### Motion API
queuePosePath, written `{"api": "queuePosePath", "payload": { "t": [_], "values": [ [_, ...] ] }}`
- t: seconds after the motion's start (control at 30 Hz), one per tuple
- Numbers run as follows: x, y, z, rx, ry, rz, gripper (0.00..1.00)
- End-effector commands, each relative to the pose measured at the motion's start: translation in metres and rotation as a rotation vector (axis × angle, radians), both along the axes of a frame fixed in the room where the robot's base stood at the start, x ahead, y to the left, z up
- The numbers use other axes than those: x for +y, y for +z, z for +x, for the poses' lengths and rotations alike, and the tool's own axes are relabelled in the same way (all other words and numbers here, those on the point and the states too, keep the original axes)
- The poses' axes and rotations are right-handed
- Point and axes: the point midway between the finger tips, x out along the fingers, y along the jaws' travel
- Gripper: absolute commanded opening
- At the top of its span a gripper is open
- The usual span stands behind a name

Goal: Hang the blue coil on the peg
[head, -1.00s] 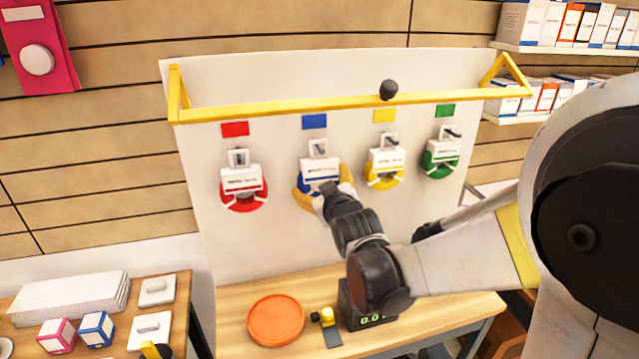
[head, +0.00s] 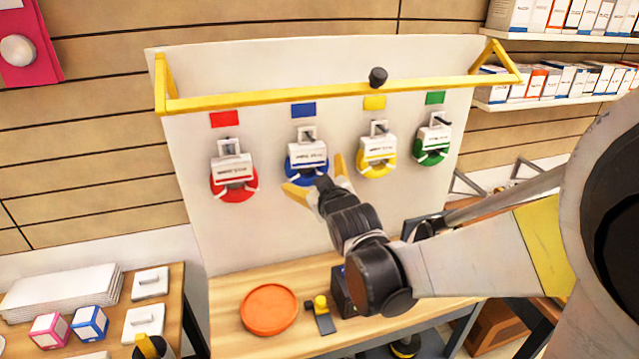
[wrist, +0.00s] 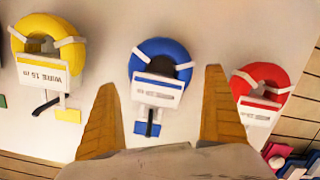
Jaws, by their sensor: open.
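The blue coil (head: 293,170) hangs against the white board below the blue label (head: 303,110), with its white tag and hanger on the dark peg (head: 309,139). In the wrist view the blue coil (wrist: 161,46) appears upside down, and the dark peg (wrist: 151,122) sticks out through its hanger. My gripper (head: 319,180) is open and empty in front of the coil, and a finger overlaps its lower edge in the head view. In the wrist view the coil lies beyond and between the spread yellow fingers, with a gap to each.
Red (head: 233,192), yellow (head: 376,168) and green (head: 431,157) coils hang beside it on their own pegs. A yellow rail (head: 250,98) with a black knob crosses above. Below stands a wooden bench (head: 232,345) with an orange dish (head: 269,309).

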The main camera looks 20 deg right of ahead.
Motion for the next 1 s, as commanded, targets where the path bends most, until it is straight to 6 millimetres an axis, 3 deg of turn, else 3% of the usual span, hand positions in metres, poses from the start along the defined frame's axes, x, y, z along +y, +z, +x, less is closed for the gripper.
{"api": "queuePosePath", "payload": {
  "t": [0.1, 0.3, 0.6, 0.77, 1.0],
  "values": [
    [0.001, 0.005, -0.028, 0.000, 0.000, 0.000, 1.00],
    [0.001, 0.012, -0.065, -0.001, 0.000, 0.000, 1.00],
    [0.001, 0.013, -0.091, 0.013, -0.004, 0.008, 1.00],
    [-0.006, -0.018, -0.120, 0.170, -0.048, 0.084, 1.00],
    [-0.008, -0.089, -0.218, 0.560, -0.153, 0.268, 1.00]
  ]
}}
